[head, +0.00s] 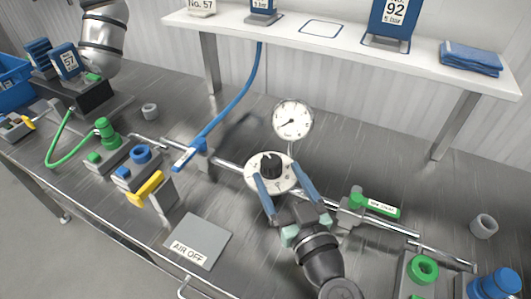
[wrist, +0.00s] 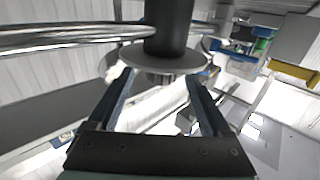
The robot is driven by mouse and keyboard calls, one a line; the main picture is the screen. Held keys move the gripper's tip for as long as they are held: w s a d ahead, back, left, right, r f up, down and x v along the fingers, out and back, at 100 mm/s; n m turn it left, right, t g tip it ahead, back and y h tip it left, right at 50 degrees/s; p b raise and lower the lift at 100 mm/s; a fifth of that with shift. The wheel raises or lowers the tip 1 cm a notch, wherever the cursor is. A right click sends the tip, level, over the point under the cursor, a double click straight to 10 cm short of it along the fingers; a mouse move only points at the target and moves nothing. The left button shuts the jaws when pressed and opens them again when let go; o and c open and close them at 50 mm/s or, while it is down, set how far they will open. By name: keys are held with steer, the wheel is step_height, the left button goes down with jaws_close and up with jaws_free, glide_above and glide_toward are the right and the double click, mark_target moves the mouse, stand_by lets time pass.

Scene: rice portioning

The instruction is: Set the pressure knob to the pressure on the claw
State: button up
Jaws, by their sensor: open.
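The black pressure knob (head: 270,165) sits on a round white dial plate (head: 257,183) on the metal pipe. A round white gauge (head: 293,119) with a dark needle stands behind it; its figures are too small to read. My gripper (head: 277,174) is open, its two blue fingers reaching over the near part of the dial plate, one each side of the knob. I cannot tell whether they touch it. In the wrist view, a dark cylinder with a grey disc (wrist: 165,62) is just beyond the open fingers (wrist: 159,80). No pressure marking on a claw is legible.
A blue stand with a "bar" label (head: 263,8) is on the white shelf (head: 340,48), its number unclear. A green-handled valve (head: 375,205) is right of my gripper. An "AIR OFF" plate (head: 190,242) lies at front left. A blue hose (head: 235,105) runs up behind.

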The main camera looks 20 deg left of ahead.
steer(key=x, duration=0.7)
steer(key=shift+a+r+p, duration=0.1)
steer(key=shift+r+p, duration=0.05)
steer(key=shift+p, duration=0.25)
steer(key=shift+s, duration=0.1)
jaws_close()
